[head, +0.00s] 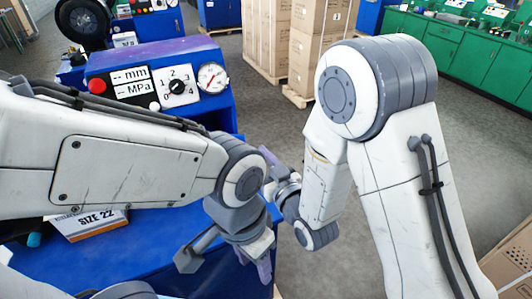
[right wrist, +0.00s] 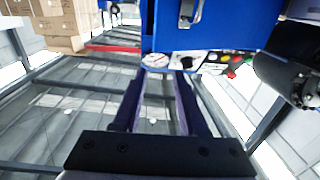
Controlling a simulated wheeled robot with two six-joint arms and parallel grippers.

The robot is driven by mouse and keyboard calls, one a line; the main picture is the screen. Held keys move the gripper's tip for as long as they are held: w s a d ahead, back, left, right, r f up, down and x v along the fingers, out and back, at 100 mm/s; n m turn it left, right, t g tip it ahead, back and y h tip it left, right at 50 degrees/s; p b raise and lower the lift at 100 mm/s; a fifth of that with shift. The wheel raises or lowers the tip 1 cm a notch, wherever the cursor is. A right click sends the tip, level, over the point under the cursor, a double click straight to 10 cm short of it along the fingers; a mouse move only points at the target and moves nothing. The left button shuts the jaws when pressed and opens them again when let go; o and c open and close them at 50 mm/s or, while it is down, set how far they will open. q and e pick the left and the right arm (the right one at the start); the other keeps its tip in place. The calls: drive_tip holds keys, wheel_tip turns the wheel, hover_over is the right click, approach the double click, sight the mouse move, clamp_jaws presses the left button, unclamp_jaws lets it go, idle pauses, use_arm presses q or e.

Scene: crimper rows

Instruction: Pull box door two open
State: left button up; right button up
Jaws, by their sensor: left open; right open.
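No door marked two can be made out in either view. A blue machine (head: 215,107) with a panel of dial, gauge and red button stands behind my left arm; in the right wrist view a blue body (right wrist: 225,25) with a grey metal handle (right wrist: 190,12) shows at the top. My left gripper (head: 225,262) is open and empty over the blue bench's right edge. My right gripper (right wrist: 162,75) is open, its two dark fingers apart with nothing between them, pointing toward the gauge panel.
A SIZE 22 box (head: 90,224) lies on the blue bench (head: 130,255). Tall cartons (head: 316,40) stand on pallets behind. Green cabinets (head: 450,50) line the back right. Another carton (head: 508,262) is at lower right. Grey floor (head: 270,115) between them is clear.

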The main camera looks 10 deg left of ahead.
use_arm(q)
wheel_tip(320, 180, up, 9)
drive_tip(key=p, duration=0.7)
drive_tip(key=shift+f, duration=0.2)
use_arm(e)
drive_tip(key=shift+s+d+r, duration=0.2)
drive_tip(key=shift+d+r, duration=0.15)
drive_tip(key=shift+d, duration=0.15)
drive_tip(key=shift+s+d+r, duration=0.2)
drive_tip(key=shift+d+r, duration=0.1)
drive_tip(key=shift+d, duration=0.2)
